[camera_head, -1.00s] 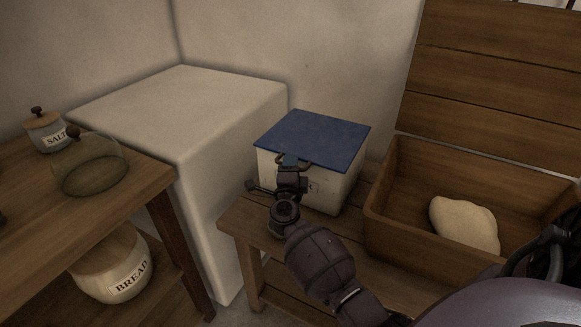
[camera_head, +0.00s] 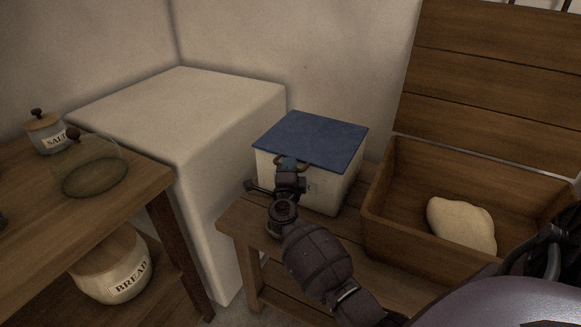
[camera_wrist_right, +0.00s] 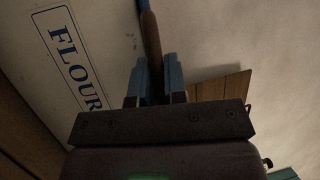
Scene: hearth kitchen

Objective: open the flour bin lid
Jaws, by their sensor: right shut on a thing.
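The flour bin (camera_head: 336,190) is a white box with a flat blue lid (camera_head: 312,138), standing on a low wooden bench. The lid lies closed on top. My right gripper (camera_head: 291,166) is at the bin's front edge, shut on the lid's brown handle (camera_head: 306,167). In the right wrist view, the blue fingers of my right gripper (camera_wrist_right: 154,82) stand on either side of the dark handle (camera_wrist_right: 151,50). The bin's white front with the FLOUR label (camera_wrist_right: 72,62) is to their left. My left gripper is not in view.
An open wooden box (camera_head: 395,218) holding pale dough (camera_head: 461,224) stands right of the bin. A large white block (camera_head: 190,110) is to the left. A wooden table (camera_head: 50,225) at far left bears a salt jar (camera_head: 46,133) and a glass dome (camera_head: 95,165); a bread crock (camera_head: 112,272) sits below.

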